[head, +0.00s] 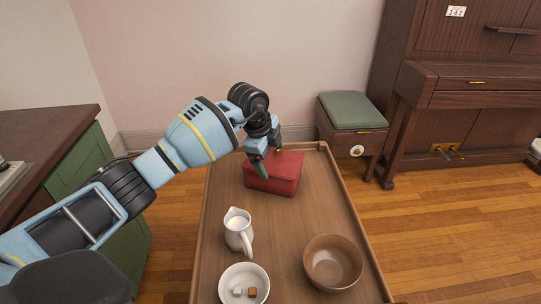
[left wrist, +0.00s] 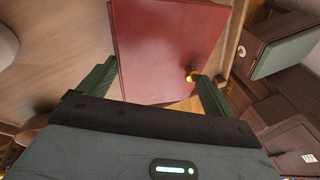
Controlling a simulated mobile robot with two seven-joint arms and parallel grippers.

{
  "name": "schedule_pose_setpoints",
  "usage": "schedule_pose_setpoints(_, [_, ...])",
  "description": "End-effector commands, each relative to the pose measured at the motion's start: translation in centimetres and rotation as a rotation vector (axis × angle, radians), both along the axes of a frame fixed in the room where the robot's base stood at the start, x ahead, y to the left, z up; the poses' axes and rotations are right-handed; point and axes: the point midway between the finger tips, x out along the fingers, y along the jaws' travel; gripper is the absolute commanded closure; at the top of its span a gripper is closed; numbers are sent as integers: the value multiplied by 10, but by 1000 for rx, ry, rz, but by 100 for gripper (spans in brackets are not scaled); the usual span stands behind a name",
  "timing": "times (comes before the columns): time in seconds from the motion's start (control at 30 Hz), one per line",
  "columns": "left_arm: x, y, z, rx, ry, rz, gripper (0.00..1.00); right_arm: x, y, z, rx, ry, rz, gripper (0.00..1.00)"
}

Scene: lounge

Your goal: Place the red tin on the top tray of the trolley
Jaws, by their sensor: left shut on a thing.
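The red tin (head: 274,174) is a box-shaped tin at the far end of the trolley's wooden top tray (head: 291,209). My left gripper (head: 267,160) reaches down over it from the left, with fingers at its sides. In the left wrist view the red tin (left wrist: 165,50) fills the space between the two green fingers of my left gripper (left wrist: 152,82), which is shut on it. A small brass knob shows on the tin near one finger. I cannot tell whether the tin's underside touches the tray. My right gripper is not in view.
On the tray stand a white milk jug (head: 238,231), a white bowl (head: 244,284) with sugar cubes and a brown bowl (head: 332,262) nearer me. A green-topped stool (head: 350,112) and a piano (head: 460,90) stand behind right. A green cabinet (head: 92,165) is at left.

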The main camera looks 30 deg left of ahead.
Motion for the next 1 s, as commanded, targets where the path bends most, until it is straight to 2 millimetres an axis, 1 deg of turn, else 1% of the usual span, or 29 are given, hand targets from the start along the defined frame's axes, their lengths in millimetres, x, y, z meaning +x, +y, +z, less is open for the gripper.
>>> schedule_pose_setpoints(0.03, [0, 0, 0, 0, 0, 0, 6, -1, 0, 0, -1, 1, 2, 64])
schedule_pose_setpoints(0.07, [0, 0, 0, 0, 0, 0, 2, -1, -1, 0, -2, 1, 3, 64])
schedule_pose_setpoints(0.1, [0, 0, 0, 0, 0, 0, 0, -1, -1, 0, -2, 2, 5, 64])
schedule_pose_setpoints(0.33, [0, 0, 2, 0, 0, 0, 0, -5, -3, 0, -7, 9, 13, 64])
schedule_pose_setpoints(0.47, [-3, 1, 11, -1, -2, 0, 0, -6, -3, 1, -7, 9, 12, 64])
schedule_pose_setpoints(0.57, [-7, 4, 27, 0, -4, 1, 0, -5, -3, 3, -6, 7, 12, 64])
schedule_pose_setpoints(0.8, [-22, 9, 73, -1, -4, 0, 0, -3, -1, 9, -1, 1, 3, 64])
schedule_pose_setpoints(0.9, [-27, 11, 89, 0, -4, 1, 0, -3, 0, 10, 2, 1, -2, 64])
schedule_pose_setpoints(1.0, [-31, 12, 101, 0, -2, 0, 0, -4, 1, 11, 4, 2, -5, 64])
